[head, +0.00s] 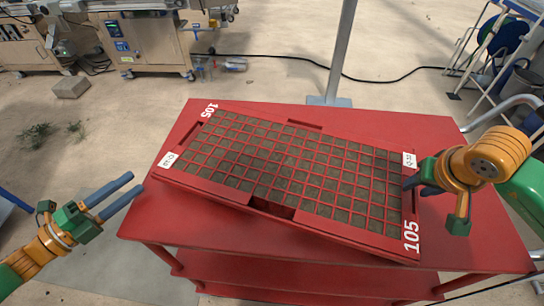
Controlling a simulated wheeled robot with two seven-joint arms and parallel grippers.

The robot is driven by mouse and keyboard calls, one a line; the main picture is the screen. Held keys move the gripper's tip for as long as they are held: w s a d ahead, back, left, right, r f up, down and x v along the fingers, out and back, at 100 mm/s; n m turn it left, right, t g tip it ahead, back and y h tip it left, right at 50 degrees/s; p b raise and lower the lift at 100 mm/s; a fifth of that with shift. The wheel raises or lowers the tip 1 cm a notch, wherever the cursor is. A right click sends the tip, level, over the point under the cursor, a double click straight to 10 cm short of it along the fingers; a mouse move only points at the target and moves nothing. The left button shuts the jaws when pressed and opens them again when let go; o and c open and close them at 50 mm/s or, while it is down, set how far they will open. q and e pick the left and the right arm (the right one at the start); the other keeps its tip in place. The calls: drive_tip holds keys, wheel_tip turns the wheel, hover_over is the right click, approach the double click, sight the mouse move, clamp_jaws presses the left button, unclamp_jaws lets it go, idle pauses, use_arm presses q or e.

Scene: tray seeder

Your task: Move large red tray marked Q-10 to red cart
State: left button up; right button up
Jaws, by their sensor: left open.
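The large red tray (230,196) has many square cells filled with dark soil. White "105" marks and small white labels are at its ends; the label text is too small to read surely. The tray lies askew on the top of the red cart (190,232), its near right corner close to the cart's front edge. My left gripper (124,196) is open and empty, left of the cart and apart from the tray. My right gripper (425,187) is at the tray's right end, with a dark finger at the rim. Whether it grips the rim is unclear.
A grey post (343,50) stands behind the cart. Beige machines (150,40) are at the back left, with a black cable (290,60) on the floor. A metal frame with a blue reel (508,35) is at the upper right. The cart has lower shelves.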

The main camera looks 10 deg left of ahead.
drive_tip(key=v, duration=1)
drive_tip(key=shift+s+r, duration=0.2)
drive_tip(key=shift+r, duration=0.05)
